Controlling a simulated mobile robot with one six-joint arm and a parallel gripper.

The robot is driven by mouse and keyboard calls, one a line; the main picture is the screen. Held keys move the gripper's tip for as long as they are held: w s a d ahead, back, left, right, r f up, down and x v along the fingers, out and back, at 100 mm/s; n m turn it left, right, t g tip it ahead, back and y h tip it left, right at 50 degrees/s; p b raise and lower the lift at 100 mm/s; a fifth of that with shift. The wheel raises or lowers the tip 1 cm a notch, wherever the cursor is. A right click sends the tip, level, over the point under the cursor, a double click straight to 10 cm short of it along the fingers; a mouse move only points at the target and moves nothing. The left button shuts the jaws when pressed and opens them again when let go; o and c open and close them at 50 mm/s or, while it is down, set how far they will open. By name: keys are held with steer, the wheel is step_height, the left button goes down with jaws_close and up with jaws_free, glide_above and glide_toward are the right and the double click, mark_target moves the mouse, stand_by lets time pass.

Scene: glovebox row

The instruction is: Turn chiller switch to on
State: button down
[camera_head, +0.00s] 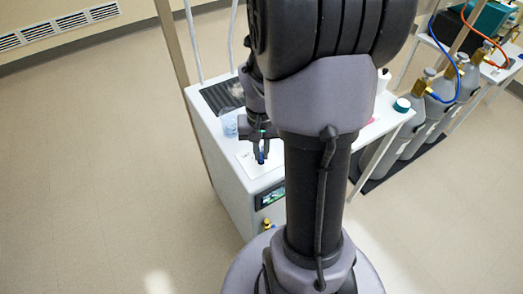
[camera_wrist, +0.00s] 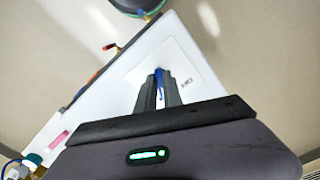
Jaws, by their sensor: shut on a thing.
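The chiller (camera_head: 233,190) is a white box standing on the floor left of my arm in the head view. A pale label plate (camera_head: 262,163) lies on its top near the front edge; the plate also shows in the wrist view (camera_wrist: 183,62), with small dark lettering at its right. The chiller switch is a blue lever (camera_head: 261,158), also seen in the wrist view (camera_wrist: 160,82). My gripper (camera_head: 260,150) is over the plate, its fingers shut on the blue lever. In the wrist view the fingers (camera_wrist: 160,90) hide part of the lever. The lettering is too small to read surely.
A clear beaker (camera_head: 229,124) stands on the chiller top behind my gripper, near a black vent grille (camera_head: 222,95). A small display (camera_head: 271,196) is on the chiller front. Grey gas cylinders (camera_head: 425,110) stand at the right. The floor at the left is clear.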

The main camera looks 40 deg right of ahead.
mark_target(261, 155)
steer(key=shift+m, duration=0.5)
steer(key=c, duration=1.5)
jaws_free()
step_height(261, 155, up, 18)
steer(key=p, duration=0.8)
steer(key=shift+f, duration=0.25)
